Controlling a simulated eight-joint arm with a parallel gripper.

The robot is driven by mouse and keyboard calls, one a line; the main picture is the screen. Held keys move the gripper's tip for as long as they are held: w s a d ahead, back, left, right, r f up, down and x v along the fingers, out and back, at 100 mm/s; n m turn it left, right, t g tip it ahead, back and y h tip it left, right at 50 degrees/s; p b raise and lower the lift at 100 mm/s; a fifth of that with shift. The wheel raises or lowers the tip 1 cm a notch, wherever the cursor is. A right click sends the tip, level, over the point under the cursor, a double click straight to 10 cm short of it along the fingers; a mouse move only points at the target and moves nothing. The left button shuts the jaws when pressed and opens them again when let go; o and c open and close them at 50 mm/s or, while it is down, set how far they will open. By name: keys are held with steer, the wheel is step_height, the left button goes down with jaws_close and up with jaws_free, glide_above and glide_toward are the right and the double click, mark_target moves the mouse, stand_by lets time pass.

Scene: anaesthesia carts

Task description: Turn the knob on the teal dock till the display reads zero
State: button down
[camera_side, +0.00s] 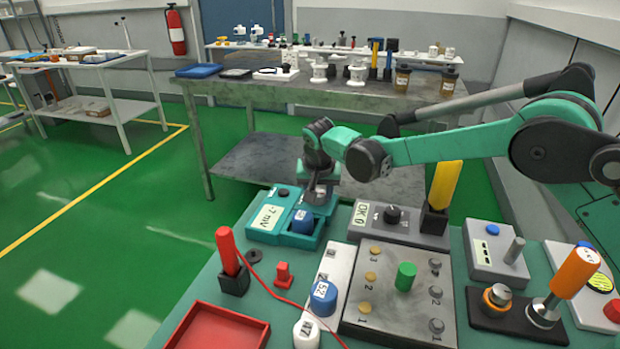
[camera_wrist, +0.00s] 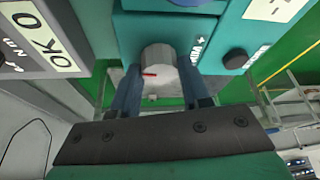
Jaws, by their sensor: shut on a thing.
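The teal dock (camera_side: 267,238) stands at the back left of the bench. Its display (camera_side: 268,217) reads "-7 mV"; in the wrist view only an edge of the display (camera_wrist: 270,8) shows. The dock's grey round knob (camera_wrist: 158,58) has a red pointer mark, which points left in the wrist view. My gripper (camera_side: 320,193) reaches down over the dock from behind. In the wrist view its two dark blue fingers (camera_wrist: 159,75) are on either side of the knob, shut on it. In the side view the gripper largely hides the knob.
A blue cylinder (camera_side: 303,222) sits on the dock in front of my gripper. A dark button (camera_wrist: 235,58) is beside the knob. A grey box with an "OK 0" display (camera_side: 368,213) stands close to the right. A red-handled tool (camera_side: 228,252) stands upright in front.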

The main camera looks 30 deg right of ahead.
mark_target(313, 208)
steer(key=m, duration=0.2)
steer(key=m+g+h, duration=0.1)
steer(key=m, duration=0.1)
steer(key=shift+w+m+h, duration=0.1)
steer(key=shift+m+h, duration=0.2)
steer(key=shift+m, duration=0.1)
steer(key=shift+c, duration=2.1)
jaws_free()
steer(key=shift+v, duration=2.85)
